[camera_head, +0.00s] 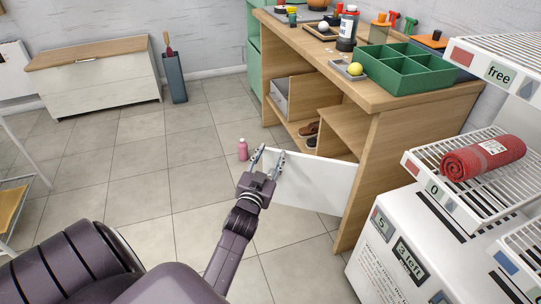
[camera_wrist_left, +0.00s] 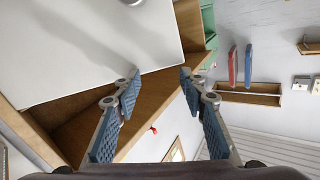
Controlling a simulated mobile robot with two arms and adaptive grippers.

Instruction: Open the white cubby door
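The white cubby door (camera_head: 318,184) stands swung out from the lower front of the wooden bench, its right edge by the bench's right end panel. Part of the cubby behind it is visible. My left gripper (camera_head: 268,158) is at the door's free left edge, fingers apart. In the left wrist view a large white panel (camera_wrist_left: 95,50), apparently the door, fills the upper left. My left gripper (camera_wrist_left: 158,88) is open there with nothing between its fingers; the left finger is near or against the panel's edge, contact unclear. My right gripper is not in view.
The wooden bench (camera_head: 372,138) holds a green divided tray (camera_head: 412,72) and several items on top. Dark shoes (camera_head: 309,129) lie in its lower shelf. A pink bottle (camera_head: 243,149) stands on the floor just beyond my gripper. A white rack with a red towel (camera_head: 482,157) is at right.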

